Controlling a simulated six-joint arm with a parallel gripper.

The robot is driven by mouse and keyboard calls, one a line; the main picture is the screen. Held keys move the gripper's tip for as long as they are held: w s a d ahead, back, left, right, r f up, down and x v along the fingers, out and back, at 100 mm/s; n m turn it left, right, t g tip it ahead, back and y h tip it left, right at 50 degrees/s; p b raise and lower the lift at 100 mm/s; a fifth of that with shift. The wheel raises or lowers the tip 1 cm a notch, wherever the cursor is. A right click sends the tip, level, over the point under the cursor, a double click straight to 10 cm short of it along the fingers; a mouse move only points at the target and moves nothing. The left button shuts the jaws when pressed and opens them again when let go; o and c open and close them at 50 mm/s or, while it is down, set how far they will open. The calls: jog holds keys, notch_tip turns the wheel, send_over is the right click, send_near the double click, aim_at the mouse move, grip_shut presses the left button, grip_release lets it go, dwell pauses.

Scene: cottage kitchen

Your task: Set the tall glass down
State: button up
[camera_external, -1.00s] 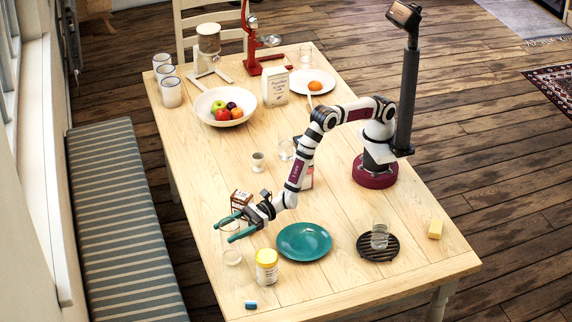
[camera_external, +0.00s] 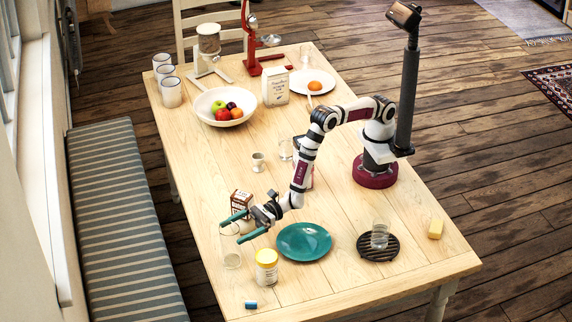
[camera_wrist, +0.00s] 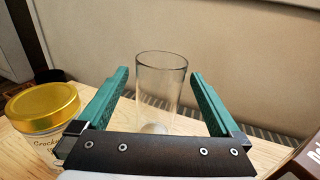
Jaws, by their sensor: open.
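The tall glass (camera_external: 231,258) is clear and stands upright on the wooden table near its left edge. In the wrist view the tall glass (camera_wrist: 160,90) shows between my two green fingers, with a visible gap on each side. My gripper (camera_external: 236,229) is open around or just behind the glass. In the wrist view my gripper (camera_wrist: 160,85) has its fingers spread wide and not touching the glass. Its lower part is hidden by the gripper's dark front bar.
A yellow-lidded jar (camera_external: 266,268) stands close to the right of the glass, and a teal plate (camera_external: 304,242) lies beyond it. A small brown-and-white carton (camera_external: 240,202) is just behind the gripper. A blue item (camera_external: 250,304) lies near the front edge.

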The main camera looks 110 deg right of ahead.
jog(key=v, duration=0.9)
jog(key=s+a+r+n+g+y, duration=0.2)
jog(key=a+r+n+y, duration=0.1)
jog(key=r+y, duration=0.3)
jog(key=s+a+r+n+g+y, duration=0.2)
jog(key=s+a+r+n+y, duration=0.15)
jog(key=r, duration=0.35)
jog(key=s+r+n+g+y, duration=0.1)
jog(key=s+r+n+g, duration=0.3)
jog(key=s+n+g, duration=0.3)
jog(key=s+r+n+g+y, duration=0.1)
jog(key=s+r+n+g, duration=0.4)
jog(key=s, duration=0.4)
jog(key=s+d+f+n+g+h, duration=0.3)
jog(key=s+d+f+n+h, duration=0.3)
jog(key=s+d+h, duration=0.5)
jog(key=s+d+f+n+t+h, duration=0.1)
jog(key=s+d+f+h, duration=0.1)
jog(key=d, duration=0.4)
jog(key=s+d+f+n+h, duration=0.1)
jog(key=s+d+f+h, duration=0.1)
jog(key=d, duration=0.5)
jog(key=shift+s+d+t, duration=0.25)
jog(key=shift+s+t, duration=0.15)
jog(key=shift+h, duration=0.25)
